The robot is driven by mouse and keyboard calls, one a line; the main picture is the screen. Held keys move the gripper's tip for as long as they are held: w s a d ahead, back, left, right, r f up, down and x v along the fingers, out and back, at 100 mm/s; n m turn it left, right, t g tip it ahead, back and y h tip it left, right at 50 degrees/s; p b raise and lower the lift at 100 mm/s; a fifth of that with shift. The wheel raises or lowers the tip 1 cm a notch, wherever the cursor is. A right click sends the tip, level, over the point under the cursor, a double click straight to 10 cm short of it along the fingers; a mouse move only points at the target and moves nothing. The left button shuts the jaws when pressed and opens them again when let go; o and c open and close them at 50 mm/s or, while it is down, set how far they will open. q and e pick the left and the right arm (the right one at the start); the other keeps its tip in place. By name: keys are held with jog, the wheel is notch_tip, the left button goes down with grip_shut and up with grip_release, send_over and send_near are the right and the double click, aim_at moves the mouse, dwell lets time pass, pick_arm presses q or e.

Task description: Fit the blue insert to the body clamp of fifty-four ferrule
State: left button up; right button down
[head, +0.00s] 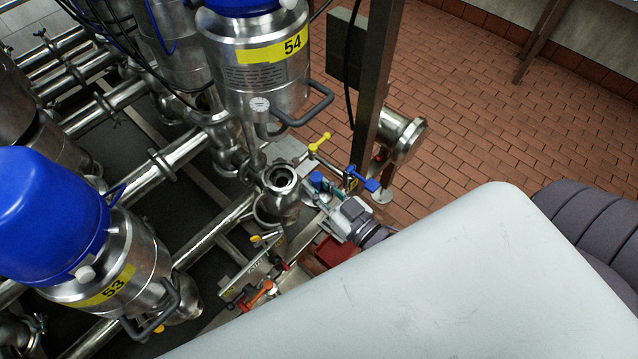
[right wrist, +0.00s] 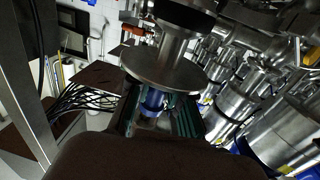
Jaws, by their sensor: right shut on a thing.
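Valve 54 (head: 255,75) is a steel body with a blue cap and a yellow label. Below it is an open round steel ferrule (head: 280,178). My right gripper (head: 325,190) is beside and to the right of this ferrule. It is shut on a small blue insert (head: 318,179). In the right wrist view the blue insert (right wrist: 152,99) sits between the teal fingers of my right gripper (right wrist: 155,110), just by a wide steel disc (right wrist: 165,68). I cannot tell whether the insert touches the disc. The body clamp is not clearly made out. My left gripper is not in view.
Clamps with a yellow handle (head: 319,143), a blue handle (head: 366,181) and an orange handle (head: 262,291) lie around. A red bin (head: 333,252) is below my right gripper. Valve 53 (head: 105,270) and pipes fill the left. A steel post (head: 375,90) stands close behind. Tiled floor is at right.

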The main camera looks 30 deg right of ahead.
aim_at(318, 209)
jog(key=shift+a+x, duration=0.55)
jog(key=shift+x, duration=5.15)
jog(key=shift+s+f+b, duration=0.1)
jog(key=shift+f+b, duration=2.25)
jog(key=shift+f, duration=0.75)
jog(key=c, duration=1)
grip_release()
jog(key=shift+f, duration=0.25)
jog(key=v, duration=1.2)
jog(key=shift+r, duration=0.1)
